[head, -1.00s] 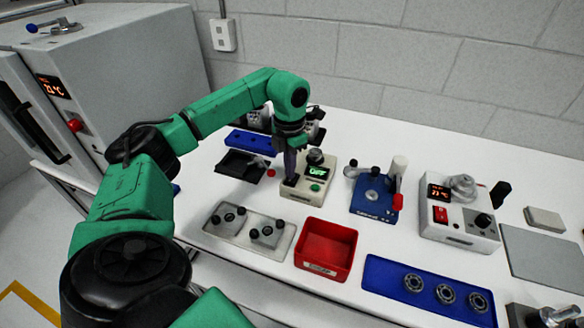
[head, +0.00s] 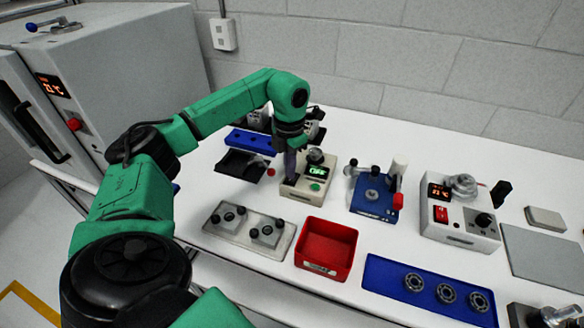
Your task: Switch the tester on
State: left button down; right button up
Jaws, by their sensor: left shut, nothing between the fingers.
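The tester is a small beige box (head: 306,190) on the white bench. It has a round dark knob on top, a small screen (head: 316,170) with green letters that look like OFF, and a green button (head: 315,187). My left gripper (head: 290,178) points down at the left part of the tester's top, shut with nothing held. Its fingertips are at or just above the surface there; I cannot tell whether they touch. The gripper hides that part of the tester, so any switch under it is hidden. My right gripper is not in view.
A red bin (head: 326,250) and a grey tray (head: 225,236) with two dark-knobbed parts stand in front. A blue fixture (head: 374,205) is to the right, then a white heater-like box (head: 457,222). A dark tray (head: 240,165) lies left.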

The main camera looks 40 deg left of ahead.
pick_arm(q)
jog(key=shift+f+b, duration=0.45)
jog(key=shift+f, duration=0.3)
jog(key=shift+r, duration=0.1)
notch_tip(320, 180, up, 7)
jog(key=p, duration=0.6)
dwell(0.5)
